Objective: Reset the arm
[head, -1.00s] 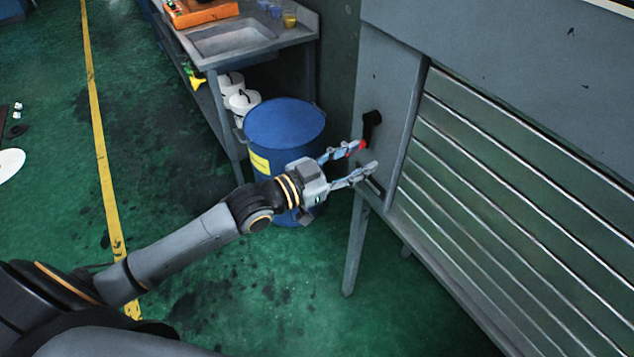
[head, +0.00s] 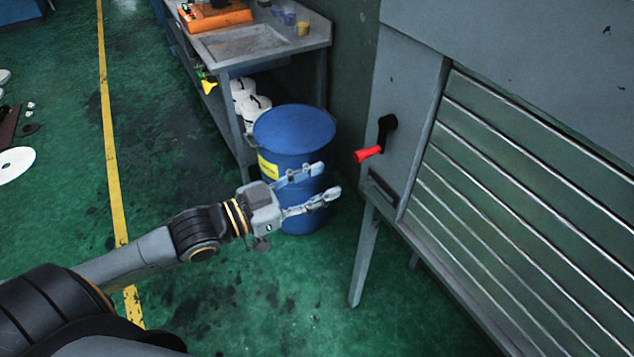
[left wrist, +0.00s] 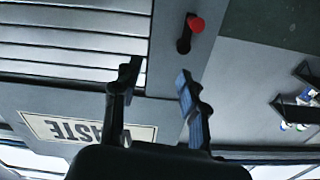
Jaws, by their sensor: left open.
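My left gripper (head: 318,181) is open and empty in the head view. It is in front of the blue drum and to the left of a crank with a red handle (head: 368,154), clear of it. The crank's black arm (head: 387,128) is on the grey end panel of a slatted cabinet. In the left wrist view, the open fingers (left wrist: 156,82) show with nothing between them, and the red knob (left wrist: 196,24) appears beyond them. My right gripper is not in view.
The blue drum (head: 293,130) stands behind my left gripper, beside a workbench with a sink (head: 245,42). The slatted cabinet (head: 530,170) fills the right side. Green floor (head: 230,300) is clear below the arm. A sign reading "WASTE" (left wrist: 85,130) shows in the left wrist view.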

